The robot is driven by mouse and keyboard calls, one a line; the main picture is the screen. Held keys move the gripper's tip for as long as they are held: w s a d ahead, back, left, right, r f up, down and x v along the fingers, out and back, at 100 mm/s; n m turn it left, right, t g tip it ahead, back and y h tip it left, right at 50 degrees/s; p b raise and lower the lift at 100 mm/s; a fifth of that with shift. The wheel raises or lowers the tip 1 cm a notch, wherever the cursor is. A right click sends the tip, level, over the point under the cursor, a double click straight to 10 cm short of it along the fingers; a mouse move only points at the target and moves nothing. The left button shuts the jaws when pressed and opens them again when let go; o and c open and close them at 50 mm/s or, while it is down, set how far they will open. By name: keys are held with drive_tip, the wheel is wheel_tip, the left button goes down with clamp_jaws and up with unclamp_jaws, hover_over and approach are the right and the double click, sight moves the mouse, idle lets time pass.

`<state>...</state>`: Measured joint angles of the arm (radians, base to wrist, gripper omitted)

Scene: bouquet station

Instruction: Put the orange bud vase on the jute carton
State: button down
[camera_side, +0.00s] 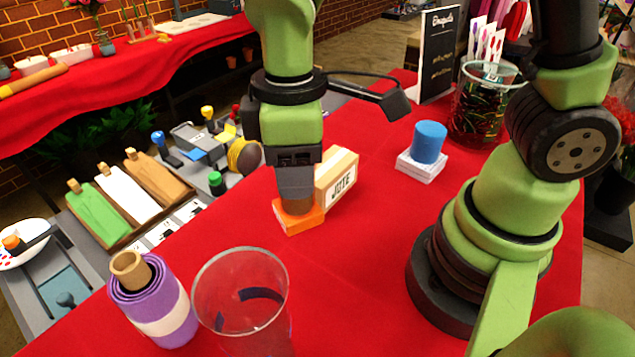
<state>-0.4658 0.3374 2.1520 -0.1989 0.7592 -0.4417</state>
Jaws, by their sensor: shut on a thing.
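The orange bud vase (299,221) shows as a bright orange square base with a darker, brownish round part above it. My gripper (296,198) points down and is shut on that upper part, which its fingers mostly hide. The vase looks upright, on or just above the red cloth; I cannot tell which. The jute carton (341,182) is a tan box with a white "JUTE" label, just behind and to the right of the vase. My gripper hides its left end. Its visible top is bare.
A clear glass cylinder (240,300) and a purple roll (158,310) stand at the front left. A blue cylinder (429,142) sits on a white block (420,167) to the right. A glass container (480,108) and a black sign (438,55) stand behind. The red cloth right of the vase is clear.

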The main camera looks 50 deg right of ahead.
drive_tip(key=w+d+r+m, duration=0.3)
drive_tip(key=d+m, duration=0.3)
drive_tip(key=d, duration=0.2)
drive_tip(key=w+d+r+m, duration=0.3)
drive_tip(key=d+m, duration=0.4)
drive_tip(key=d, duration=0.1)
drive_tip(key=f, duration=0.9)
drive_tip(key=shift+s+a+f, duration=0.15)
drive_tip(key=shift+s+f, duration=0.05)
drive_tip(key=shift+f, duration=0.2)
drive_tip(key=c, duration=0.5)
unclamp_jaws()
drive_tip(key=shift+f, duration=0.15)
